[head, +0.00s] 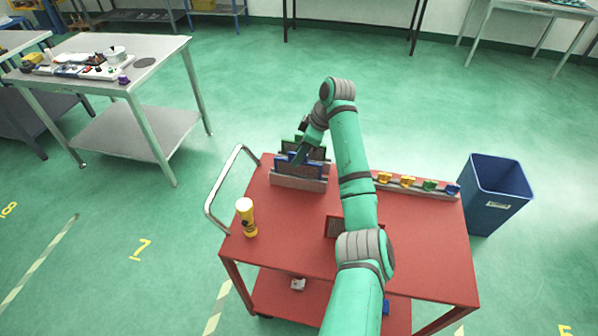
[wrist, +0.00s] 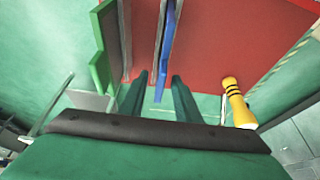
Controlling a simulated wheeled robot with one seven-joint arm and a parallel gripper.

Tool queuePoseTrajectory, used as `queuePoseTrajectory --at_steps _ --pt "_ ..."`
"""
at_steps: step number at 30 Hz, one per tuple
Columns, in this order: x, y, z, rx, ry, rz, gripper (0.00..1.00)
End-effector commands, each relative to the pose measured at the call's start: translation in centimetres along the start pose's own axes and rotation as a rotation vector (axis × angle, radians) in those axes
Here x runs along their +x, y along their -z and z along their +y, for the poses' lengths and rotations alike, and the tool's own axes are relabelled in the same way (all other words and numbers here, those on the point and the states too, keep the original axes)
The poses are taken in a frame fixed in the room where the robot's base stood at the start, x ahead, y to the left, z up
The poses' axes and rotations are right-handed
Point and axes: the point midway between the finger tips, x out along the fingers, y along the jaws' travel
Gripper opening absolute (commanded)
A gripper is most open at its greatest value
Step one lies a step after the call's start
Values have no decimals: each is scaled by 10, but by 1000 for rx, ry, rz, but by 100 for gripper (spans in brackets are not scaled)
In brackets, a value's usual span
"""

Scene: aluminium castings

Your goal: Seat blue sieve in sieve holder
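The blue sieve (head: 313,172) stands upright in the grey sieve holder (head: 298,184) on the red cart, in front of a green sieve (head: 317,153). In the wrist view the blue sieve (wrist: 169,35) shows edge-on, in line with a grey slot of the holder (wrist: 144,35). My gripper (wrist: 161,88) has its two fingers either side of the blue sieve's near end, with a visible gap on each side, so it looks open. In the head view my arm's end partly covers the sieve, and the fingertips are hard to make out. How deep the sieve sits is unclear.
A red-framed sieve (head: 334,227) lies by my arm. A rail (head: 440,192) with several coloured pieces lies at the back right. A blue bin (head: 497,195) stands right of the cart (head: 285,236).

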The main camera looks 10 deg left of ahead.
Motion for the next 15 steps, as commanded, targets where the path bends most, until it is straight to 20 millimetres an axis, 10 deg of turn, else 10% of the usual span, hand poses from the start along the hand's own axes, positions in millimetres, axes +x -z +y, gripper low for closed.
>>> queuePoseTrajectory --at_steps 15 --pt "45 -3 3 5 -1 -1 30"
